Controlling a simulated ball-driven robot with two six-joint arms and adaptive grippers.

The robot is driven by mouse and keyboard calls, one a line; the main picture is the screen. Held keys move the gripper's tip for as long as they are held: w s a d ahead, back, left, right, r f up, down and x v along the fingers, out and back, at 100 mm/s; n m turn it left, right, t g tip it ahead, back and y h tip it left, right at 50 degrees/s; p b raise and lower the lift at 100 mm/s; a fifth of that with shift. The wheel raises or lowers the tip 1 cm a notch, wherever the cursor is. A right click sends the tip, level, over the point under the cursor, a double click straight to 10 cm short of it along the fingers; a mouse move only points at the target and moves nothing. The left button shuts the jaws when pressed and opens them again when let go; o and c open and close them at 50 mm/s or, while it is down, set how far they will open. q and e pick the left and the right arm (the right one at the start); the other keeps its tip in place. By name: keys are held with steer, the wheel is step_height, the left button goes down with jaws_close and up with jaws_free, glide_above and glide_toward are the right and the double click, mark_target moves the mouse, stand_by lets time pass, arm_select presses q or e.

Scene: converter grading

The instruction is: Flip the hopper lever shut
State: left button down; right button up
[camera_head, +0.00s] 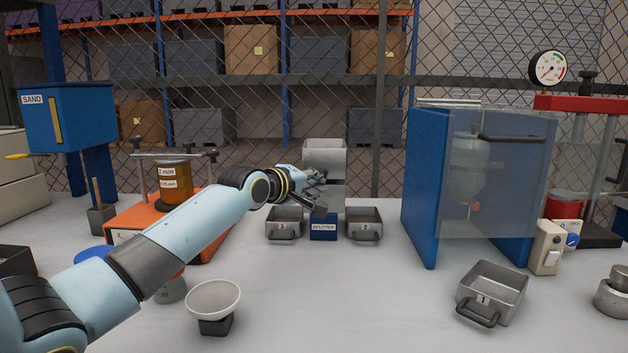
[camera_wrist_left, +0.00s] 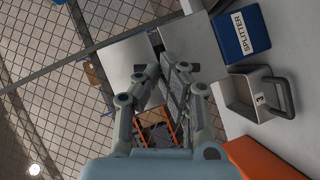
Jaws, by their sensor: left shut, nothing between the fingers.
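The splitter stands at the back middle, with a grey metal hopper (camera_head: 325,152) on top and a blue block (camera_head: 323,226) labelled SPLITTER at its foot. In the left wrist view the labelled block (camera_wrist_left: 240,34) is at the upper right and the grey hopper (camera_wrist_left: 124,62) lies past the fingers. My left gripper (camera_head: 318,188) is shut and empty, right at the front left of the splitter body, below the hopper. Its fingers (camera_wrist_left: 170,74) also show in the left wrist view. I cannot make out a splitter lever; the gripper covers that area. My right gripper is out of view.
Metal pans stand left (camera_head: 284,224) and right (camera_head: 364,224) of the splitter block. An orange sieve shaker (camera_head: 125,228) stands behind my left arm. The front middle of the table is clear.

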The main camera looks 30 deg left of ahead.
arm_select(q)
steer(key=d+m+g+y+p, duration=0.1)
steer(key=m+p, duration=0.1)
steer(key=p, duration=0.1)
steer(key=w+d+f+m+g+y+p, duration=0.1)
steer(key=m+g+y+p, duration=0.1)
steer(key=p, duration=0.1)
steer(key=w+d+f+m+g+y+p, duration=0.1)
steer(key=m+g+y+p, duration=0.1)
steer(key=p, duration=0.2)
steer(key=shift+d+f+m, duration=0.2)
steer(key=shift+f+m, duration=0.05)
steer(key=shift+m, duration=0.15)
stand_by(0.4)
steer(key=shift+a, duration=0.15)
steer(key=shift+s+a+p, duration=0.4)
steer(key=shift+a+p, duration=0.05)
steer(key=shift+a, duration=0.1)
